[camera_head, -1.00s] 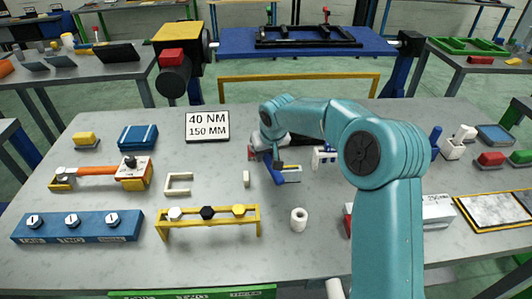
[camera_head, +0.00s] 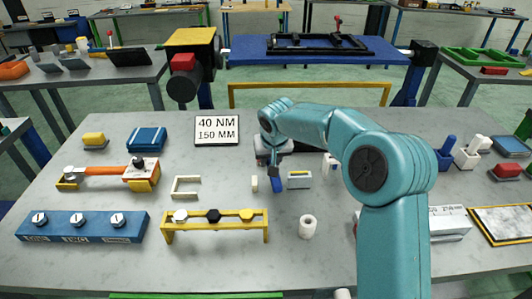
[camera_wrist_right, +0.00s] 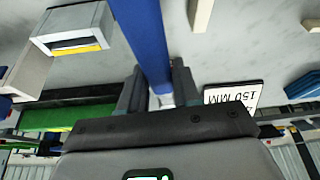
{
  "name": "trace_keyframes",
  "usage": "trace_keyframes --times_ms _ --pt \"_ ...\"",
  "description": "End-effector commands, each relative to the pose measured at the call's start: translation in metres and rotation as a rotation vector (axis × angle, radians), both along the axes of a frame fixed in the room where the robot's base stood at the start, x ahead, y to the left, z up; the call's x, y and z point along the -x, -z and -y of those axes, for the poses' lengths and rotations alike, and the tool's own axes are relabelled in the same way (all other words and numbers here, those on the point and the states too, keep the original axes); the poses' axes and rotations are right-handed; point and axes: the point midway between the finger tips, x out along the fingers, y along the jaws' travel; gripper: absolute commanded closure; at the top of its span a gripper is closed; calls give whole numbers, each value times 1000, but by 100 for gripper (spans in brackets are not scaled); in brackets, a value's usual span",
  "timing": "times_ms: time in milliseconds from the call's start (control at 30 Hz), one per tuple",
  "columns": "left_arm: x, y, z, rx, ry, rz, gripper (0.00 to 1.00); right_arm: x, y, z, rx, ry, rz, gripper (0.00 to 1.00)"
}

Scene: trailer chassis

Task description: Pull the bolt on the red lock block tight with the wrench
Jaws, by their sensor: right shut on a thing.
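My right gripper (camera_head: 273,168) reaches over the middle of the grey bench. Its fingers (camera_wrist_right: 158,92) are shut on a blue bar (camera_wrist_right: 145,40), which also shows below the gripper in the head view (camera_head: 277,185). The bar may be the wrench's handle; its far end is out of the wrist view and I cannot see a wrench head. No bolt on a red lock block shows clearly. A red block (camera_head: 182,62) is on the post beside the blue rear table, and a small red part (camera_head: 337,20) stands on the black frame there. My left gripper is not in view.
A small grey and yellow box (camera_head: 299,180) stands close right of the bar. A yellow rack (camera_head: 215,229) with several bolt heads, a blue block (camera_head: 80,228), a white roll (camera_head: 308,227) and an orange-handled tool (camera_head: 103,171) lie around. A sign (camera_head: 217,131) reads 40 NM, 150 MM.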

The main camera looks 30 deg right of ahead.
Motion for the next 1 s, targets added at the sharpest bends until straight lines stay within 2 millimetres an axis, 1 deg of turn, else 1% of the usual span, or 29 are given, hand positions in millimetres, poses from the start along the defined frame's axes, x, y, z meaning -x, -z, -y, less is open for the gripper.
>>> trace_keyframes --times_ms 367,700,1000 --pt "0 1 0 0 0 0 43 -1 -1 -1 0 11 3 100" --pt "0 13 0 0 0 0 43 -7 0 -11 0 139 4 100" --pt "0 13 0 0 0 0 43 -7 -1 -12 0 166 3 100"
